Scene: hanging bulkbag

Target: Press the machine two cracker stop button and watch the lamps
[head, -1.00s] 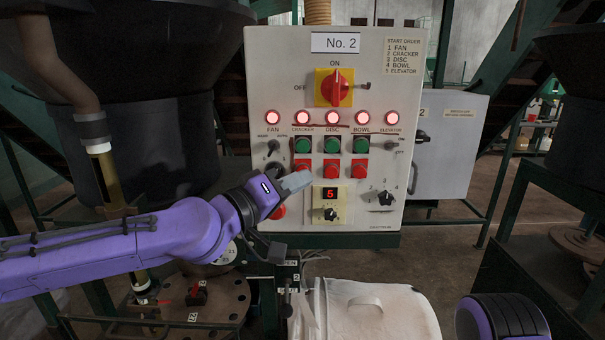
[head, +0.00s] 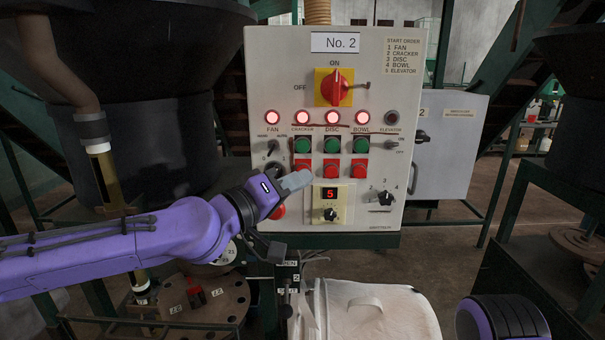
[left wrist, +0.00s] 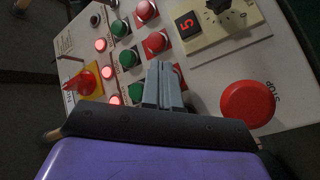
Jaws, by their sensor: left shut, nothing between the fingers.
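The grey control panel (head: 270,70) marked No. 2 faces me. The red cracker stop button (head: 302,165) is under the green cracker start button (head: 302,146). My left gripper (head: 297,181) is shut and empty, its tips just below the cracker stop button in the head view. In the left wrist view its fingers (left wrist: 165,82) partly cover that red button; I cannot tell whether they touch it. The fan lamp (head: 273,117), cracker lamp (head: 303,117), disc lamp (head: 332,117) and bowl lamp (head: 362,117) glow red. The elevator lamp (head: 392,117) is dark. My right gripper is out of view.
A large red stop button (left wrist: 248,103) lies close beside my left fingers. The display (head: 330,194) shows 5, above a small knob. A red main switch (head: 333,87) is above the lamps. A white lidded container (head: 375,312) stands below the panel.

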